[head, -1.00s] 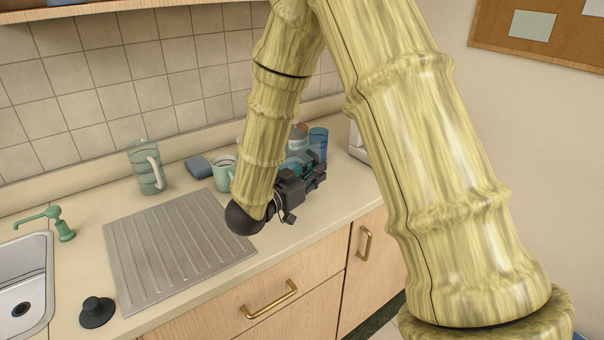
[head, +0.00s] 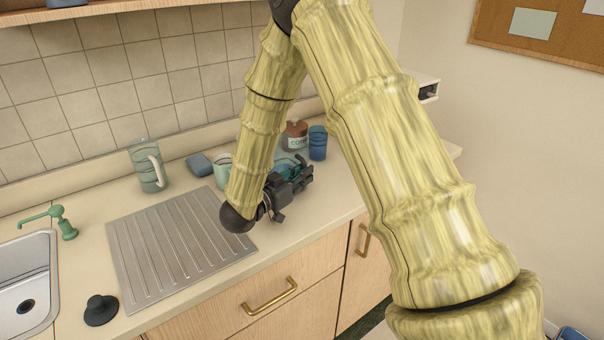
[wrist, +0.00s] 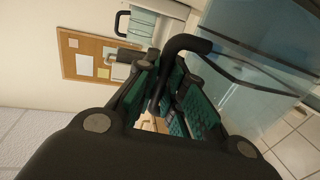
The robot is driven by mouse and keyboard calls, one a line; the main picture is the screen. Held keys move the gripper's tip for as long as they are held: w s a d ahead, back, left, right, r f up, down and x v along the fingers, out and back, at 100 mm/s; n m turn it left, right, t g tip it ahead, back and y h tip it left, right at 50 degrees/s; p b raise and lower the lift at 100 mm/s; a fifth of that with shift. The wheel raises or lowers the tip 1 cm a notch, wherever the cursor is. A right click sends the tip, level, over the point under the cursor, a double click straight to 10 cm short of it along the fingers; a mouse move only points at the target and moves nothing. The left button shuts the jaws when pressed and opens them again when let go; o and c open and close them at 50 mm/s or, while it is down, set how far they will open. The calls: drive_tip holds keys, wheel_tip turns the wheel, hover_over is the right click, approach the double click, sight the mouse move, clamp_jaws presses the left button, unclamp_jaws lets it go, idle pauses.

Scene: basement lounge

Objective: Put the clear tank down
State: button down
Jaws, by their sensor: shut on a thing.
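The clear tank is a see-through bluish vessel with a dark rim and a black curved handle. It fills the upper right of the wrist view (wrist: 262,85). In the head view only a teal part of it (head: 286,164) shows behind my gripper (head: 297,177). My gripper is shut on the tank's handle; its green-padded fingers (wrist: 165,95) close around the black bar in the wrist view. My gripper is low over the counter (head: 335,188), right of the ribbed drainboard. The tank's base is hidden, so I cannot tell whether it touches the counter.
Behind my gripper stand a blue cup (head: 318,143), a brown labelled jar (head: 295,135) and a pale green mug (head: 221,170).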

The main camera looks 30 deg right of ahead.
drive_tip(key=shift+f, duration=0.1)
drive_tip(key=c, duration=1.5)
unclamp_jaws()
drive_tip(key=shift+a, duration=0.15)
drive_tip(key=b+v, duration=0.2)
drive_tip(key=v, duration=1)
drive_tip(key=shift+r, duration=0.2)
